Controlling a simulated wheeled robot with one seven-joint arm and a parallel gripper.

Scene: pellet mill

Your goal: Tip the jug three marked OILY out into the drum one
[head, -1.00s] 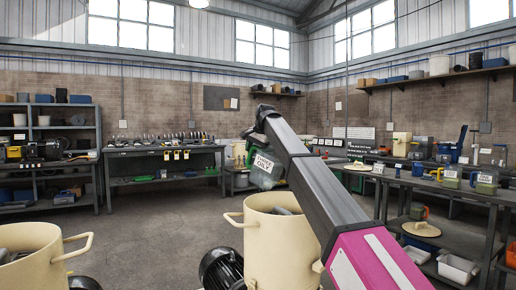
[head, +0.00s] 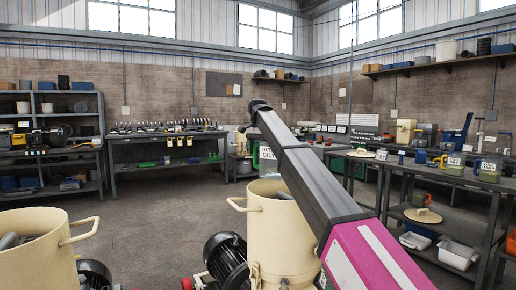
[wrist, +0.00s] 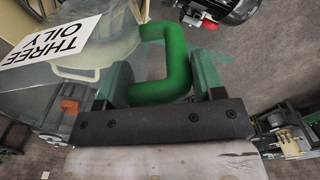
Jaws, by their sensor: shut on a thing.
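The jug three (wrist: 75,50) is translucent, with a white THREE OILY label and a green handle (wrist: 178,60). My gripper (wrist: 163,78) is shut on that handle in the wrist view. In the head view the jug (head: 266,158) is off the ground above a cream drum (head: 282,235) with side handles, partly hidden behind my arm. Its label there looks nearly level. A second cream drum (head: 38,255) stands at the left edge. No number is readable on either drum, so I cannot tell which is drum one. The contents of the jug are unclear.
A dark motor (head: 226,262) stands left of the middle drum, and another (head: 95,275) stands beside the left drum. A bench (head: 490,182) with several jugs is on the right. A tool bench (head: 165,150) stands at the back. The floor between is clear.

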